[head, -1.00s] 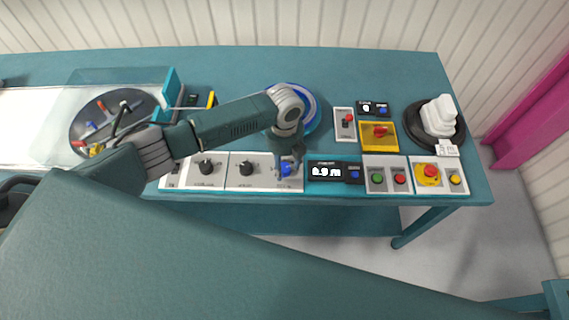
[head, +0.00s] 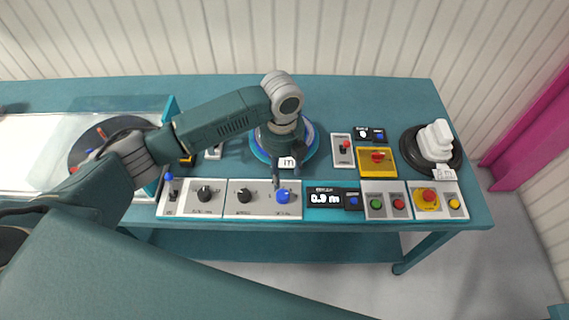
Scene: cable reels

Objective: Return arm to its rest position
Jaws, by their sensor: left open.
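My left arm comes in from the left and reaches over the teal table. Its left gripper (head: 285,184) points down, open and empty, just above the blue knob (head: 283,196) on the control panel; whether it touches the knob I cannot tell. Behind the gripper lies a blue-rimmed reel (head: 312,147) with a white tag marked "m", partly hidden by my wrist. My right gripper does not show.
A display reading 0.9 m (head: 324,199) stands right of the knob, then green and red buttons and a yellow emergency stop (head: 428,199). A round tray (head: 84,156) sits at the left under clear covering.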

